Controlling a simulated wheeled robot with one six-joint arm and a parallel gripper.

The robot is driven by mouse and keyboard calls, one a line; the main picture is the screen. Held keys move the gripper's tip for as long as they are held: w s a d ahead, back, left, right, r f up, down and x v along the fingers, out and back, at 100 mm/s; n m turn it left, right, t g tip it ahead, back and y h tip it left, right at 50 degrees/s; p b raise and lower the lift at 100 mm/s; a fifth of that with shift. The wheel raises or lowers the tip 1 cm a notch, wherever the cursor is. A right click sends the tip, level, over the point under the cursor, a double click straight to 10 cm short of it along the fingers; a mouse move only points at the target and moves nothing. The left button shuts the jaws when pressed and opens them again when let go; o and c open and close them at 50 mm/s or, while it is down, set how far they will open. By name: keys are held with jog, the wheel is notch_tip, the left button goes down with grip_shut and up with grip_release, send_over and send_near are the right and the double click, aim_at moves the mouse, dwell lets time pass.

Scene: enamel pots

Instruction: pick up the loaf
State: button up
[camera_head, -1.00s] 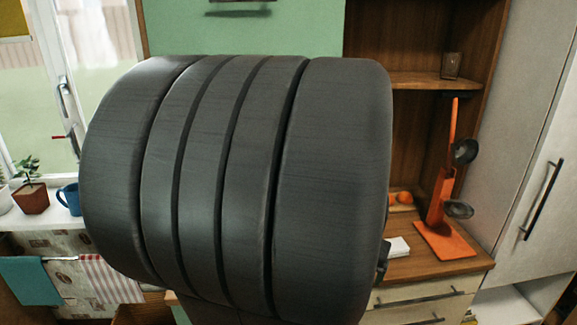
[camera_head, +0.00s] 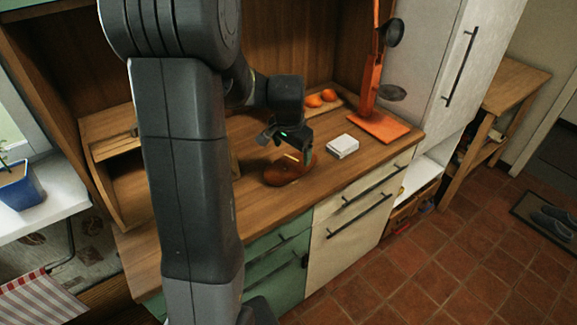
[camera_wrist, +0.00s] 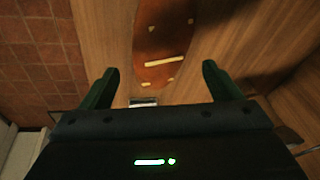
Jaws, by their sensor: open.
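The loaf (camera_head: 285,172) is a brown oval with pale slashes on top, lying on the wooden countertop. In the wrist view the loaf (camera_wrist: 158,40) lies ahead of my gripper, lined up with the gap between the fingers, its far end cut off by the top edge. My gripper (camera_wrist: 160,80) is open and empty, with one finger to each side of the loaf's line. In the head view my gripper (camera_head: 290,150) hangs just over the loaf and partly hides it. I cannot tell the exact height between them.
A white block-like item (camera_head: 342,146) lies on the counter right of the loaf. An orange utensil stand (camera_head: 373,110) and orange fruits (camera_head: 321,98) are behind. A wooden bread box (camera_head: 112,150) stands at the left. The counter's front edge (camera_head: 330,195) is close to the loaf.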

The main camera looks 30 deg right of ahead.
aim_at(291, 160)
jog(key=shift+a+p+x, duration=0.15)
jog(key=shift+p+x, duration=0.1)
jog(key=shift+x, duration=1.65)
jog(key=shift+a+p+x, duration=0.15)
jog(key=shift+p+x, duration=0.1)
jog(key=shift+x, duration=1.7)
jog(key=c, duration=1)
